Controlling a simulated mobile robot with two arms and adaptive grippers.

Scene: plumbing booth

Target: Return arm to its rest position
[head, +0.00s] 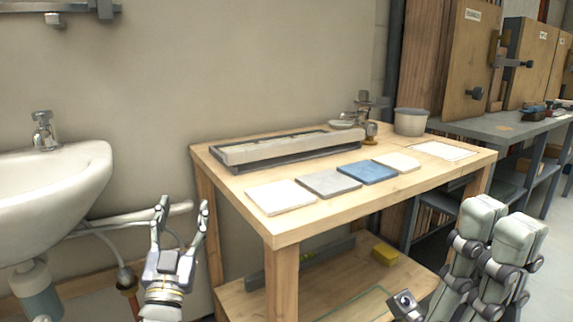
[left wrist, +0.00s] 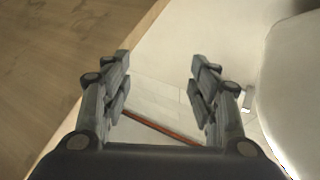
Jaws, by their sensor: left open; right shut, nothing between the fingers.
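My left gripper (head: 183,207) is in the lower left of the head view, between the sink and the workbench. Its fingers point up and stand apart with nothing between them. In the left wrist view its two fingers (left wrist: 160,68) are also spread and empty, above a pale surface. My right gripper (head: 500,220) is at the lower right of the head view, in front of the bench's right end. Its grey fingers are close together and hold nothing.
A white sink (head: 55,185) with a tap is at left. The wooden workbench (head: 290,228) carries a long tray (head: 290,148), several flat tiles (head: 328,183) and a grey bucket (head: 410,121). A yellow block (head: 385,255) lies on its lower shelf. A grey side bench (head: 490,127) stands at right.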

